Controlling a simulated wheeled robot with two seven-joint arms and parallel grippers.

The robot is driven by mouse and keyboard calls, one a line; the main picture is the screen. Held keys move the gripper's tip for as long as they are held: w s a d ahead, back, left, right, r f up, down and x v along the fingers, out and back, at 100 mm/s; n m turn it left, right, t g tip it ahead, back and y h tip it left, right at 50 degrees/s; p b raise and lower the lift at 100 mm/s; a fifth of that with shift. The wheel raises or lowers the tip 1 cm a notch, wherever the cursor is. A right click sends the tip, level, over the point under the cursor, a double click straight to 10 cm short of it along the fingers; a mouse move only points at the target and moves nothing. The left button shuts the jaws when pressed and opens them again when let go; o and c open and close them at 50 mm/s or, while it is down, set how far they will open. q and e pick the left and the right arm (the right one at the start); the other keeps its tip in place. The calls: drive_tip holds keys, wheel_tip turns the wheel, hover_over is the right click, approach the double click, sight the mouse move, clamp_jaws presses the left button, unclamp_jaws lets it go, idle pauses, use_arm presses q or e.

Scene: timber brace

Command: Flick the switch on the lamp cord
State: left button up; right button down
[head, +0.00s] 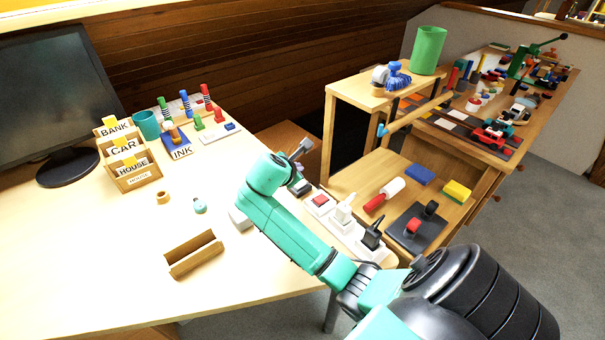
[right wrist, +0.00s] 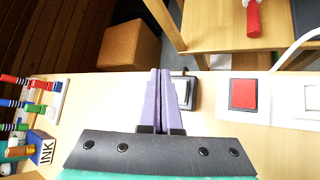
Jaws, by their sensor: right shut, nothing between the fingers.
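A small dark switch block (right wrist: 187,92) with a pale edge lies on the desk near its edge. In the right wrist view it sits just right of my right gripper's fingers and is partly hidden by them. It also shows in the head view (head: 301,188), beside my wrist. My right gripper (right wrist: 159,72) is shut and empty, its purple fingers together and pointing at the desk edge. I cannot tell whether a finger touches the switch. In the head view my right gripper (head: 300,150) is small and partly hidden. No lamp is clearly seen. My left gripper is not in view.
A white power strip with a red switch (head: 319,200) and plugs lies right of the dark block; the red switch (right wrist: 244,95) is close in the wrist view. An ink stamp stand (head: 180,147) and letter rack (head: 130,160) stand farther left. The desk's front left is mostly clear.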

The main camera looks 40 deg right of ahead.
sight(300, 185)
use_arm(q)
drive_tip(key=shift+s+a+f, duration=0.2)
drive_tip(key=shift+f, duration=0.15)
use_arm(e)
drive_tip(key=shift+d+f, duration=0.2)
drive_tip(key=shift+f, duration=1.1)
idle(0.5)
drive_tip(key=shift+f+p, duration=0.2)
drive_tip(key=shift+p, duration=0.15)
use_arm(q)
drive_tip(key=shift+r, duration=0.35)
use_arm(e)
drive_tip(key=shift+f, duration=0.2)
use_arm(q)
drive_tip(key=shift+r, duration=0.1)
use_arm(e)
drive_tip(key=shift+d+f, duration=0.1)
drive_tip(key=shift+f, duration=0.25)
drive_tip(key=shift+r+p, duration=0.9)
drive_tip(key=shift+p, duration=0.5)
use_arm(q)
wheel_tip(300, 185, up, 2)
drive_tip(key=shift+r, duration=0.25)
use_arm(e)
drive_tip(key=shift+f, duration=0.1)
